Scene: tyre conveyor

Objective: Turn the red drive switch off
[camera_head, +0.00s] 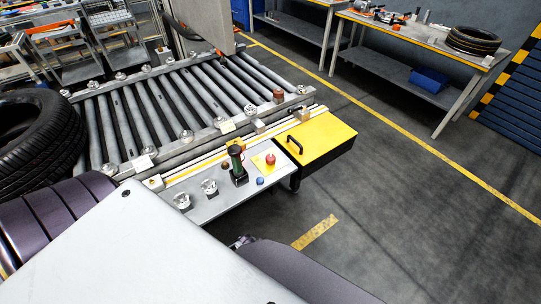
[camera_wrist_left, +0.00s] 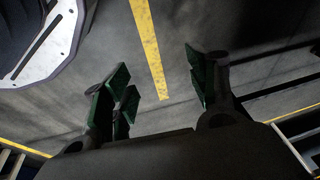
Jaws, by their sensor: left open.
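The grey control panel (camera_head: 217,204) stands at the front edge of the roller conveyor in the head view. My left gripper (camera_wrist_left: 158,90) is open and empty above the floor in the left wrist view. It does not show in the head view. My right gripper is not in view.
A yellow box with a black handle (camera_head: 318,138) adjoins the panel on the right. Conveyor rollers (camera_head: 160,105) lie behind it. A large tyre (camera_head: 38,140) is at the left. A workbench (camera_head: 420,45) stands at the back right. The floor right of the panel is clear.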

